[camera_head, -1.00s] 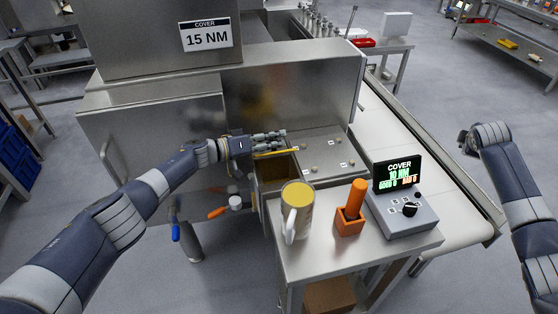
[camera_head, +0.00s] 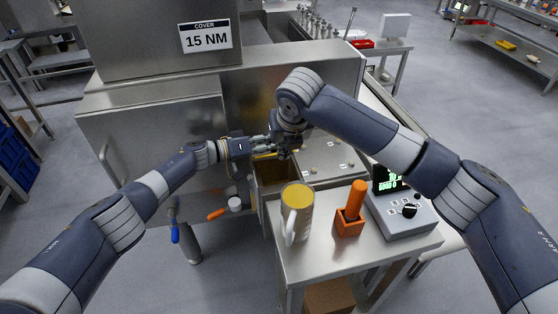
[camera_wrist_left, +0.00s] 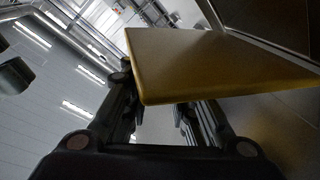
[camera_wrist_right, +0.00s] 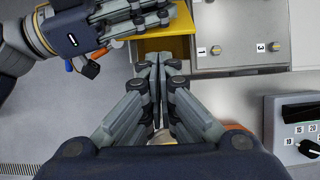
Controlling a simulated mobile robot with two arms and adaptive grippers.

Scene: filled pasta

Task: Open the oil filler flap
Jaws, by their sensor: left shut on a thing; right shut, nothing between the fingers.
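The oil filler flap is a plate with a yellow edge; a strip of it (camera_head: 264,156) shows at the back of a box-like opening (camera_head: 277,176) in the head view. The opening's inside shows below the strip. In the left wrist view the flap (camera_wrist_left: 215,70) stands large between my left gripper's fingers. My left gripper (camera_head: 262,142) is shut on the flap. My right gripper (camera_head: 285,150) is shut and empty, close beside the left one.
A jug of yellow liquid (camera_head: 297,212), an orange-handled tool in a holder (camera_head: 350,212) and a control box with dial (camera_head: 405,212) stand on the cart in front. A panel with numbered studs (camera_head: 330,160) lies right of the opening. A metal cabinet (camera_head: 160,130) is behind.

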